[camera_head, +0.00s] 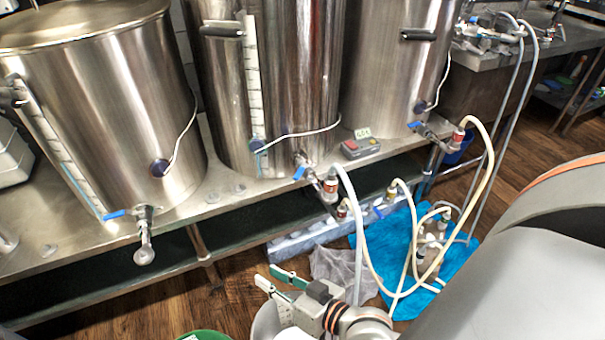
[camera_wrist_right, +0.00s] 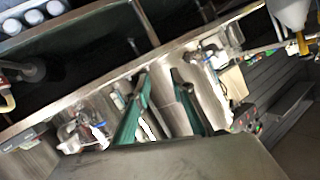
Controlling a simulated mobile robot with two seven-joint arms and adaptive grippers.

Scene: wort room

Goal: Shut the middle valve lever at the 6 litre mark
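The middle steel kettle (camera_head: 300,80) stands on the bench with a sight gauge (camera_head: 254,85) on its front; the liquid level and marks are too small to read. Its outlet valve at the bottom has a blue lever (camera_head: 299,173), pointing down-left. My right gripper (camera_head: 281,281) is below and in front of this valve, apart from it, with its green-padded fingers spread and nothing between them. In the right wrist view the two fingers (camera_wrist_right: 162,108) are also apart, pointing toward the bench edge and valve fittings; which valve is which I cannot tell there. My left gripper is out of view.
The left kettle (camera_head: 100,100) and right kettle (camera_head: 395,70) have similar blue-levered valves. A pale hose (camera_head: 358,225) hangs from the middle valve. A white bucket (camera_head: 265,322) is beneath my right gripper. A blue cloth (camera_head: 400,235) with a pump and hoses lies on the floor.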

